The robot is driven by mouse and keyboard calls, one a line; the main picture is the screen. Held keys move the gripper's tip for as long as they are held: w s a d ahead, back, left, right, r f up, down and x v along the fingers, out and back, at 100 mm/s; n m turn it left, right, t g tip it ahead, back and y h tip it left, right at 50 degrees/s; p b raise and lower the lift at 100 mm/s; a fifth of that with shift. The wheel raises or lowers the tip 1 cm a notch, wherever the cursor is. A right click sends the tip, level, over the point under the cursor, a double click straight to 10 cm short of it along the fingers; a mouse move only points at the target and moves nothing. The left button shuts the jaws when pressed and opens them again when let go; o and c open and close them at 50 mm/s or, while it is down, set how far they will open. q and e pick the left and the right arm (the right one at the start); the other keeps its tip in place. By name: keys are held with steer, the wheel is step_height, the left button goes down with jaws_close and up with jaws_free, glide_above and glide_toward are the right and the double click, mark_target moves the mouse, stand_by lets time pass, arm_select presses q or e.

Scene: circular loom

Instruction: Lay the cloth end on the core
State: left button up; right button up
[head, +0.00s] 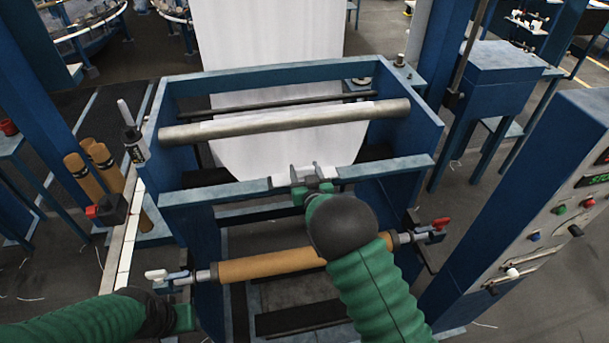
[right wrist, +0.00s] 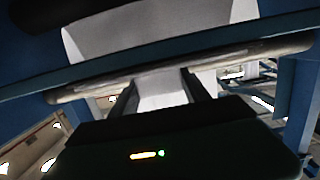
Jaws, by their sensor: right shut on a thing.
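The white cloth (head: 290,150) hangs down behind the metal roller (head: 285,121), and its rounded lower end shows below that roller. My right gripper (head: 303,174) is at the frame's front crossbar, shut on the cloth's lower end. In the right wrist view, white cloth (right wrist: 162,92) shows between its fingers (right wrist: 160,85). The exact grip is partly hidden by the bar and my arm. The brown core (head: 268,267) lies level in front of and below the bar, its right part behind my right arm. My left gripper (head: 182,312) is low left, near the core's left end; its jaws are unclear.
A blue frame (head: 165,155) surrounds the roller, and its front crossbar (head: 225,193) lies between cloth and core. A lever with a red handle (head: 440,224) is at the core's right end. Spare brown tubes (head: 85,175) stand left. A control panel (head: 560,215) stands right.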

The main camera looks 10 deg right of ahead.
mark_target(303, 168)
steer(key=shift+a, duration=0.35)
steer(key=c, duration=0.5)
steer(key=shift+o, duration=0.2)
steer(key=shift+d+r+p, duration=0.25)
steer(key=shift+r+p, duration=0.05)
steer(key=shift+r, duration=0.3)
steer(key=shift+a+r+p, duration=0.1)
steer(key=shift+r+p, duration=0.55)
steer(key=shift+r, duration=0.55)
arm_select(q)
steer(key=shift+a+r, duration=0.25)
steer(key=shift+r, duration=0.6)
arm_select(e)
steer(key=shift+f, duration=0.15)
